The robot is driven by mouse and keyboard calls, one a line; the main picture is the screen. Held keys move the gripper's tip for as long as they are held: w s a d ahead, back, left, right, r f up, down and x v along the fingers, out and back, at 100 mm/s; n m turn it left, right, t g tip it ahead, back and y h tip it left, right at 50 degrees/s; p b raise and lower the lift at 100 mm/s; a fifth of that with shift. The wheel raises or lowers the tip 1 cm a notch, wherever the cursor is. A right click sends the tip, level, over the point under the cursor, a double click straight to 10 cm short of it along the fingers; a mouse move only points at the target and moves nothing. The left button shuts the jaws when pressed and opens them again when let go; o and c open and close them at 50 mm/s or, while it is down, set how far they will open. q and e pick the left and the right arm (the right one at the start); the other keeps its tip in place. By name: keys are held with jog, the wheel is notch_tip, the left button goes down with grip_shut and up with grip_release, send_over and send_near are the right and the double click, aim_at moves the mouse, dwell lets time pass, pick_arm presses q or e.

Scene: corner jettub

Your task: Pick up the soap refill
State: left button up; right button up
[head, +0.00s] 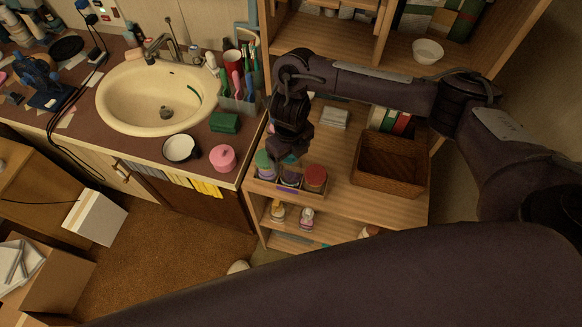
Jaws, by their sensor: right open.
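My right gripper (289,156) points down over the wooden shelf unit, open, just above a small tray of jars at its front left corner. The tray holds a jar with a green lid (264,160), a purple jar (290,178) in the middle and a jar with a red-brown lid (316,178). The gripper partly hides the middle jar. I cannot tell which item is the soap refill, or whether the fingers touch a jar. My left gripper is not in view.
A wicker basket (390,165) stands right of the jars on the wooden shelf unit (340,165). Small bottles (278,212) stand on the shelf below. Left is the counter with a sink (160,98), a pink pot (222,158) and a green box (225,122).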

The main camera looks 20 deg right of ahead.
jog(key=shift+f, duration=0.25)
jog(key=c, duration=1.3)
jog(key=shift+r, duration=0.2)
